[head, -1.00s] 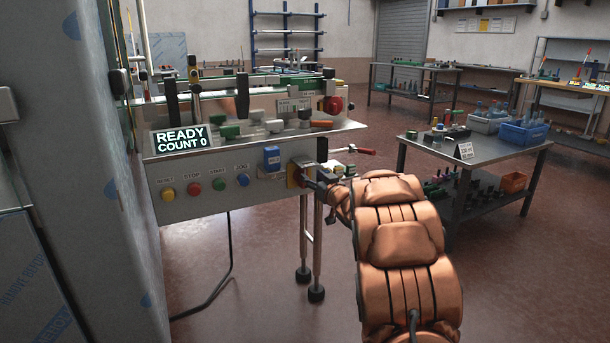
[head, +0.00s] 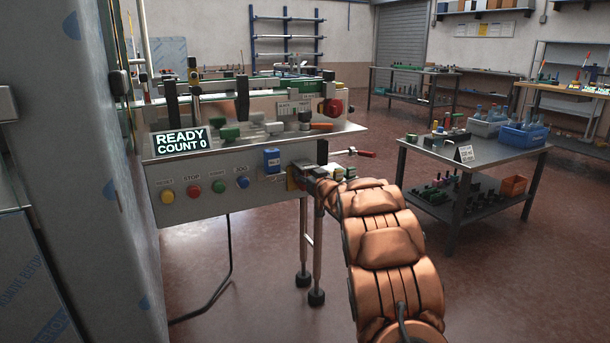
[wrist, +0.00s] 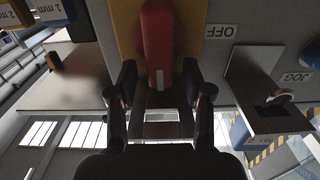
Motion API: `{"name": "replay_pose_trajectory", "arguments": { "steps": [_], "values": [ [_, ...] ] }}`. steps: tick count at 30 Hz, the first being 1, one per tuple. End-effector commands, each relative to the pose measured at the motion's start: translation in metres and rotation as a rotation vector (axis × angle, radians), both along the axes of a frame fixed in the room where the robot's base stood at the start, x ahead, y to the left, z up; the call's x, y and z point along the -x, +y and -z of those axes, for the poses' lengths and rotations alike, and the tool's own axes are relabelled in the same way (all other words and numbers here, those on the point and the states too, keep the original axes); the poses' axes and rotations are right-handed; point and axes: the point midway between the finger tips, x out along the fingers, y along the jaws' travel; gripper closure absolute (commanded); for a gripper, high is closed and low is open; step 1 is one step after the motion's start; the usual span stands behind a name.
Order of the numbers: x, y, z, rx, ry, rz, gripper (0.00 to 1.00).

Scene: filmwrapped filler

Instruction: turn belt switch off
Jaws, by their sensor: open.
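The belt switch is a red handle (wrist: 157,42) on a yellow plate (wrist: 126,28), seen in the wrist view. The handle runs up and down the picture, and a white OFF label (wrist: 220,31) is to its right. My gripper (wrist: 158,78) is open, with one dark finger on each side of the handle's near end. Gaps show between the handle and both fingers. In the head view my gripper (head: 303,177) is at the right end of the machine's front panel (head: 225,205), and my arm and gripper mostly hide the switch.
Yellow, red, green and blue buttons (head: 242,182) line the panel left of the switch. A red-tipped lever (head: 366,154) sticks out at the machine's right end. A grey work table (head: 415,147) stands to the right. Open floor lies between it and the machine.

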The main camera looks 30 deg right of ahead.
Motion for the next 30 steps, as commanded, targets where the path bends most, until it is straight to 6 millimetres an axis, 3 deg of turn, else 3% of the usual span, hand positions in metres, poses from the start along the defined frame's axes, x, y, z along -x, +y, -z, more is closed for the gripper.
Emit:
{"name": "replay_pose_trajectory", "arguments": {
  "steps": [2, 15, 30],
  "values": [
    [0.0, 0.0, -0.0002, 0.0, 0.0, 0.0, 0.54],
    [0.0001, -0.0001, -0.0005, 0.0, -0.001, 0.0, 1.0],
    [-0.0002, 0.0026, 0.0, 0.084, 0.006, 0.0, 1.0]
  ]
}}
